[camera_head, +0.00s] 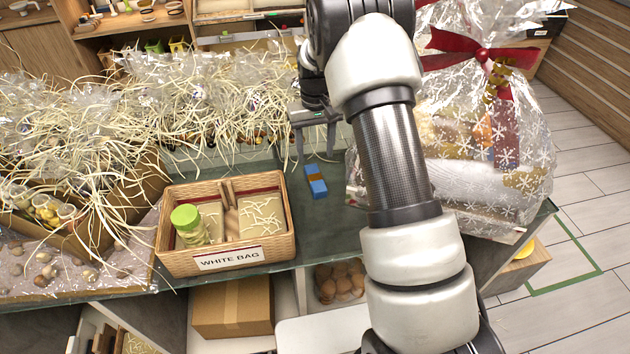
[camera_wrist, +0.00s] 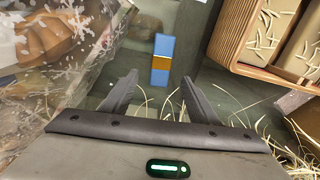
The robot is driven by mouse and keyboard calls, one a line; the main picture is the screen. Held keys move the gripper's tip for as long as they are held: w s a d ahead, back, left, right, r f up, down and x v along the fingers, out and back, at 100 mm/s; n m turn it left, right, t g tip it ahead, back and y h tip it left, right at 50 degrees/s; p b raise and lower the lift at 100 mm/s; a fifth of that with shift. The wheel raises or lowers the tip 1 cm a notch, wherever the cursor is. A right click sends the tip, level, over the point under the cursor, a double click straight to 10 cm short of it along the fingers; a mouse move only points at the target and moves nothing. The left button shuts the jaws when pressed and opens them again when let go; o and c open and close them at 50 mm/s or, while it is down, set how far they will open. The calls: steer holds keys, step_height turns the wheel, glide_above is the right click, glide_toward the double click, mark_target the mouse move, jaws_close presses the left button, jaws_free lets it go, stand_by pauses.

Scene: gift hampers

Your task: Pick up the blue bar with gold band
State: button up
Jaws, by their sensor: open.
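The blue bar with gold band (camera_head: 315,182) lies on the dark green counter, to the right of the wicker basket. My gripper (camera_head: 313,155) is above the counter on the far side of the bar. It also shows in the wrist view (camera_wrist: 160,80), open and empty, with its two fingers spread. The bar is not touched by the fingers.
A wrapped hamper with a red bow (camera_head: 485,130) stands close on the right. Shredded straw (camera_head: 80,110) and clear wrap cover the counter's left and back. Bare counter surrounds the bar.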

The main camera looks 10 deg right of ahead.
mark_target(315, 177)
step_height(315, 177, down, 4)
steer(key=shift+r, duration=0.2)
steer(key=shift+s+f, duration=0.2)
steer(key=shift+f, duration=1.15)
steer(key=shift+s+f, duration=0.15)
steer(key=shift+f, duration=1.2)
steer(key=shift+c, duration=0.2)
steer(key=c, duration=1.2)
steer(key=shift+o, duration=0.2)
steer(key=shift+r, duration=0.1)
